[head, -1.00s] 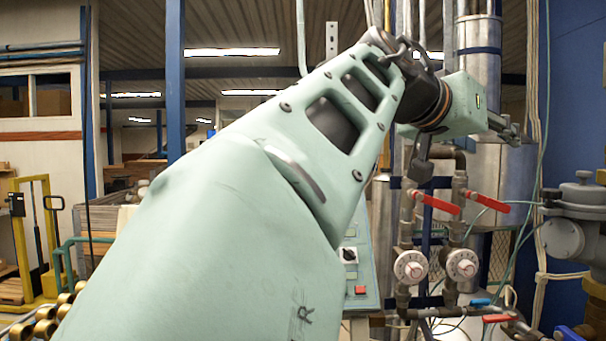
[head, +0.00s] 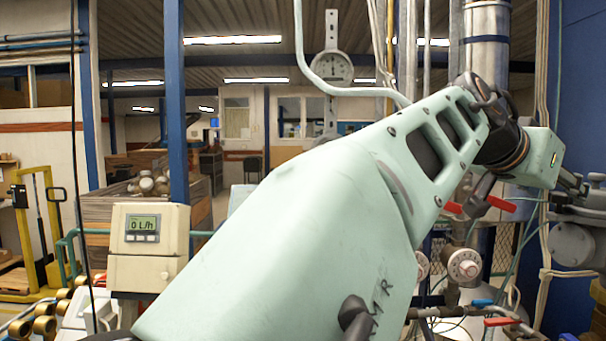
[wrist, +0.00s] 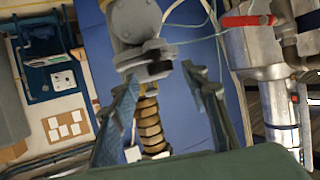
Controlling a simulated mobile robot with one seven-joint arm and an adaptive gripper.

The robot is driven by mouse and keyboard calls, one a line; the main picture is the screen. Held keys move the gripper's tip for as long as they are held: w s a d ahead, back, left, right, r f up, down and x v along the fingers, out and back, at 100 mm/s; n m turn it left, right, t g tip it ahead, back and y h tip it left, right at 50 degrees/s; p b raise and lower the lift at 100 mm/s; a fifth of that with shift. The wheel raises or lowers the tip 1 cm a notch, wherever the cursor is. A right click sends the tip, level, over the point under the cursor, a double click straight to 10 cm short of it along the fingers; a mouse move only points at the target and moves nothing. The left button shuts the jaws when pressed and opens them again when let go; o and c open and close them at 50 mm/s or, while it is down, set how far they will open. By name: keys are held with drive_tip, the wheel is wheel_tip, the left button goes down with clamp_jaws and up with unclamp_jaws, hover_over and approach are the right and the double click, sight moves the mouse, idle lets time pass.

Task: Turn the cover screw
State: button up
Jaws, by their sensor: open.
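My gripper (head: 578,187) is far to the right of the box, at the right of the head view. In the wrist view my gripper (wrist: 163,75) has its two fingers apart with nothing held between them. A grey metal fitting (wrist: 134,22) shows just past the fingertips; I cannot tell whether they touch it.
Pipes with red-handled valves and a white dial (head: 464,265) stand behind my arm. A grey flanged body (head: 573,245) is at the far right, below my gripper. Brass cylinders (head: 46,325) lie at lower left. A yellow pallet truck (head: 50,235) stands behind.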

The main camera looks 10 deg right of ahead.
drive_tip(key=shift+w+d+f, duration=0.2)
drive_tip(key=shift+d+f, duration=0.1)
drive_tip(key=shift+d, duration=0.25)
clamp_jaws()
drive_tip(key=shift+r+g, duration=0.1)
drive_tip(key=shift+g, duration=0.2)
drive_tip(key=shift+w+r+m+g+h+p, duration=0.1)
drive_tip(key=shift+w+m+g+h+p, duration=0.1)
drive_tip(key=shift+m+g+h+p, duration=0.45)
drive_tip(key=m+g+p, duration=0.2)
drive_tip(key=m+g, duration=0.1)
drive_tip(key=shift+w+r+g, duration=0.1)
drive_tip(key=shift+w+g, duration=0.15)
drive_tip(key=shift+w, duration=0.1)
drive_tip(key=shift+w+f+m+g+y+p, duration=0.1)
drive_tip(key=shift+w+m+g+y+p, duration=0.15)
drive_tip(key=shift+m+g+p, duration=0.4)
drive_tip(key=shift+w+f+m+g+y+p, duration=0.1)
drive_tip(key=shift+m+g+y+p, duration=0.15)
drive_tip(key=shift+m+g, duration=0.7)
